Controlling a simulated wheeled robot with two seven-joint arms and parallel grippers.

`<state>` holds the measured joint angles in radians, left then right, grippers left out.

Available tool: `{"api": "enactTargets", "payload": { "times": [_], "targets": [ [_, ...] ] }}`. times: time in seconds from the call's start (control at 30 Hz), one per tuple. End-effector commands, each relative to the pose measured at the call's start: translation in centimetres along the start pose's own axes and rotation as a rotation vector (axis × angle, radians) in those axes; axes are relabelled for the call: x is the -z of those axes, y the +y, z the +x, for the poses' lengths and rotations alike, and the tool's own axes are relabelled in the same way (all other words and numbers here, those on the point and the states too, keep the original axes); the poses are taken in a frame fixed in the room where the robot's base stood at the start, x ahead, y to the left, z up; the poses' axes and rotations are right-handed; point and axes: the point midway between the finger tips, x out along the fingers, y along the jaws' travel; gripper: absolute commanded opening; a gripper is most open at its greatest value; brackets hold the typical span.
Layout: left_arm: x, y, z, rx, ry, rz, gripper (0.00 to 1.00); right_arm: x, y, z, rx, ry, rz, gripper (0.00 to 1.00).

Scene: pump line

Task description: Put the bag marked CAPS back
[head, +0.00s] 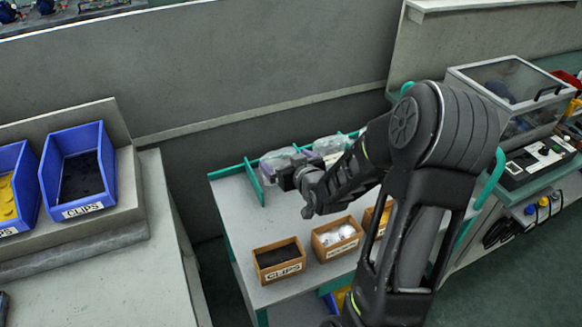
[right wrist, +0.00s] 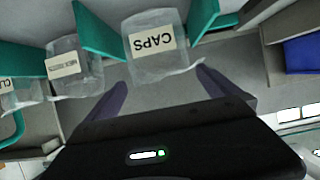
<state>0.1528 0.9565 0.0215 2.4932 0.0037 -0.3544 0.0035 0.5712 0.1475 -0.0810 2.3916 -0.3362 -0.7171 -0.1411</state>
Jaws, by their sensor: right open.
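The clear bag marked CAPS (right wrist: 154,66) stands in a slot between two teal dividers in the right wrist view, its label upside down there. In the head view a clear bag at the left end of the cart's back row (head: 273,162) looks like the same one, partly hidden by my gripper. My right gripper (right wrist: 161,79) is open, its two fingers either side of the bag's near edge. The bag looks free of both fingers; whether they touch it I cannot tell. In the head view my right gripper (head: 290,178) reaches over the cart. My left gripper is out of view.
More bags (right wrist: 75,66) stand in neighbouring slots, split by teal dividers (right wrist: 97,32). Small boxes, one marked CLIPS (head: 279,260), sit at the cart's front. Blue bins (head: 77,170) stand on the left bench. A clear-lidded case (head: 510,85) is at the right.

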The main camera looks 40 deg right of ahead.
Motion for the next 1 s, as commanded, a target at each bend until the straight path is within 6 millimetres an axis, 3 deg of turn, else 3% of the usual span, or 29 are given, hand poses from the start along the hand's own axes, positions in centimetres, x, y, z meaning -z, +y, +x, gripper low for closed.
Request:
{"api": "enactTargets", "payload": {
  "times": [0.1, 0.3, 1.0],
  "targets": [
    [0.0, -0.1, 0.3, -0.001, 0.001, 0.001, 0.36, 0.0, 0.1, -2.0, -0.001, 0.002, 0.000, 1.00],
    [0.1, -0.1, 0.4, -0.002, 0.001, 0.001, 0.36, 0.0, 0.0, -3.6, 0.001, 0.001, 0.000, 1.00],
    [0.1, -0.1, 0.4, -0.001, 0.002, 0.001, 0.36, 0.0, 0.0, -3.7, 0.001, 0.000, 0.000, 1.00]
  ]
}}
